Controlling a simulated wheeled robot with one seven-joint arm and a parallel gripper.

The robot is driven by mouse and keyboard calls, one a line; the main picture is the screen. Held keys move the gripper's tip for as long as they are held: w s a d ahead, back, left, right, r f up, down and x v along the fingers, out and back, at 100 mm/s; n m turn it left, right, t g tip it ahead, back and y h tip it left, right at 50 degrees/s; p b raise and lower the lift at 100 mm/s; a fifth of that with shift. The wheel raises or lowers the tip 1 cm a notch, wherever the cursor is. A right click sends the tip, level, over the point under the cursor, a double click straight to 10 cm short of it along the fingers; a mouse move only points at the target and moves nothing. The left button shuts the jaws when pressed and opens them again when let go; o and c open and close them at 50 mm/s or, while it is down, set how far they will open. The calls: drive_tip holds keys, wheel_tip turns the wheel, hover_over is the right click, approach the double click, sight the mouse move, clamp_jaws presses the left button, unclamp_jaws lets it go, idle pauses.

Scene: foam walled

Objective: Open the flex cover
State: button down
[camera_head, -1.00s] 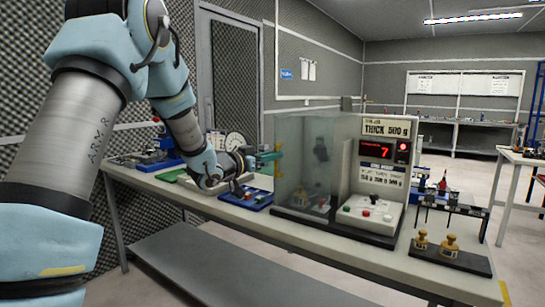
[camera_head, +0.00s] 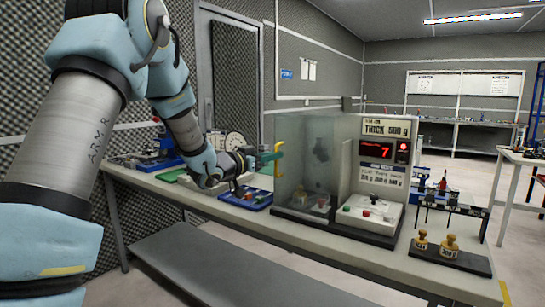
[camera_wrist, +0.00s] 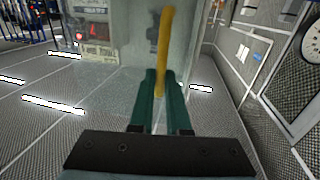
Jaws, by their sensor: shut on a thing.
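The flex cover (camera_head: 296,190) is a clear, box-like sheet on the left part of the grey machine (camera_head: 384,150). Its yellow handle (camera_head: 280,147) is an upright bar at the cover's left side. My gripper (camera_head: 272,158) has green fingers and is shut on this handle. In the wrist view the yellow handle (camera_wrist: 166,45) runs up from between the fingertips (camera_wrist: 163,78) of my gripper, and the hazy clear cover (camera_wrist: 128,55) lies behind it. Dim shapes show through the cover; I cannot tell exactly how far it stands from the machine.
The machine has a red display and a white button panel (camera_head: 368,213). A blue tray (camera_head: 246,201) and a dial clock (camera_head: 235,142) stand left of it on the bench. A black stand with brass weights (camera_head: 449,245) is at the right. The floor in front is clear.

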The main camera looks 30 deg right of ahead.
drive_tip(key=s+d+b, duration=0.4)
drive_tip(key=s, duration=0.4)
drive_tip(key=s+d+b, duration=0.3)
drive_tip(key=s+d, duration=0.2)
drive_tip(key=s, duration=0.3)
drive_tip(key=shift+b, duration=0.35)
drive_tip(key=c, duration=0.9)
unclamp_jaws()
drive_tip(key=shift+a, duration=0.1)
drive_tip(key=b+v, duration=0.1)
drive_tip(key=v, duration=0.9)
drive_tip(key=shift+s+a+b, duration=0.15)
drive_tip(key=shift+a+b, duration=0.15)
drive_tip(key=shift+a, duration=0.05)
